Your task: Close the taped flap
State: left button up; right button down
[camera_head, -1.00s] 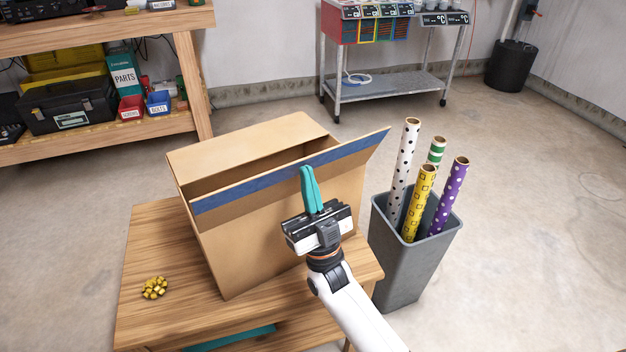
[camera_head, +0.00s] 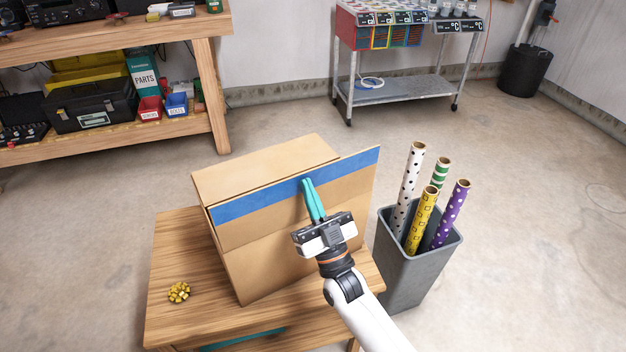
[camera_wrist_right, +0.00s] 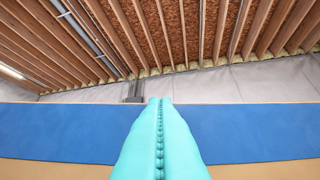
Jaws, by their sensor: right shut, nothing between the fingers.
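A cardboard box (camera_head: 268,262) stands on a small wooden table. Its near flap (camera_head: 350,188) carries a strip of blue tape (camera_head: 258,201) along its upper edge. The flap stands up, leaning a little over the box, and hides most of the opening. The far top flap (camera_head: 265,167) lies roughly level behind it. My right gripper (camera_head: 307,182) is shut and empty, its teal fingers against or just in front of the taped strip. In the right wrist view the fingers (camera_wrist_right: 160,105) are together before the blue tape (camera_wrist_right: 250,132). My left gripper is not in view.
The wooden table (camera_head: 185,250) has a gold bow (camera_head: 179,292) at its left. A grey bin (camera_head: 415,275) with several wrapping-paper rolls stands close to the right of the box. A workbench (camera_head: 215,90) and a metal cart (camera_head: 410,90) stand behind, with free floor between.

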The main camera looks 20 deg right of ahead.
aim_at(301, 177)
jog(key=w+g+p, duration=0.1)
jog(key=p, duration=0.1)
jog(key=w+r+g+p, duration=0.1)
jog(key=p, duration=0.2)
jog(key=w+g+h+p, duration=0.1)
jog(key=p, duration=0.2)
jog(key=shift+a+r+g, duration=0.3)
jog(key=shift+a+r, duration=0.1)
jog(key=w+a+f+g+h+p, duration=0.2)
jog(key=w+f+g+p, duration=0.7)
jog(key=w+g+p, duration=0.1)
jog(key=shift+a, duration=0.25)
jog(key=shift+r, duration=0.15)
